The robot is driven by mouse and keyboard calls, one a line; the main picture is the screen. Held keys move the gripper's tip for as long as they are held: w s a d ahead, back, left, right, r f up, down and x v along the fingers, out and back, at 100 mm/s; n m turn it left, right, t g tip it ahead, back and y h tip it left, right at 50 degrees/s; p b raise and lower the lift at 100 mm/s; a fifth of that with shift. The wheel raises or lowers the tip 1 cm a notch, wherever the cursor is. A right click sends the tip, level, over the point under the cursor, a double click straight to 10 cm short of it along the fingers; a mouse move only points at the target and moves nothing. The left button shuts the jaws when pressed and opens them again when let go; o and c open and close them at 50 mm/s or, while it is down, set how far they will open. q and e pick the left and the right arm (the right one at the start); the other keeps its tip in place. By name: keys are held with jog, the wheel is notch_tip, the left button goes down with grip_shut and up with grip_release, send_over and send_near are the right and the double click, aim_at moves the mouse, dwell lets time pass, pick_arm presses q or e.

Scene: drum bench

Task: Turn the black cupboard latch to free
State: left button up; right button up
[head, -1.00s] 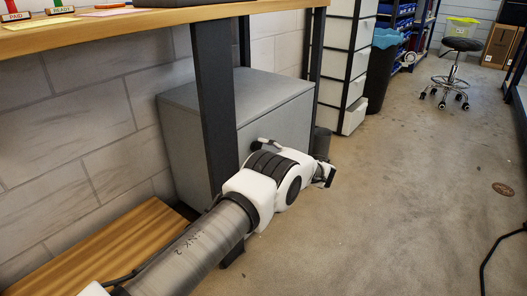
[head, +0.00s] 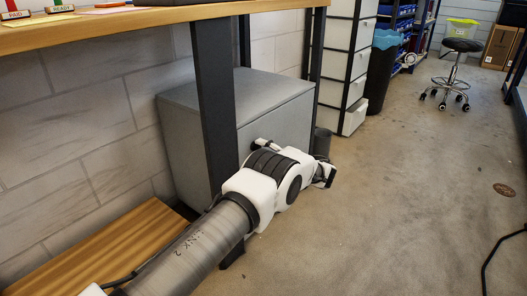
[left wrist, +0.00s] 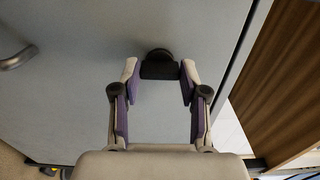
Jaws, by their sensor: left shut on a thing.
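The black latch (left wrist: 159,68) is a small dark knob on the flat grey cupboard front, seen at upper middle in the left wrist view. My left gripper (left wrist: 160,71) has one finger on each side of it and is shut on it. In the head view the grey cupboard (head: 190,130) stands under the bench, behind my left arm. The latch cannot be made out clearly there, as my arm covers much of the front. My right gripper is in neither view.
A metal handle (left wrist: 18,58) is on the cupboard front at the left wrist view's left edge. A dark bench leg (head: 213,100) stands before the cupboard. A wooden board (head: 95,245) lies low at left. White drawers (head: 345,60) stand beyond. Floor at right is mostly clear.

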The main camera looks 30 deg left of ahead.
pick_arm(q)
jog(key=o, duration=1.1)
jog(key=shift+a, duration=0.1)
jog(key=shift+o, duration=0.2)
jog(key=s+d, duration=0.1)
jog(key=d, duration=1.1)
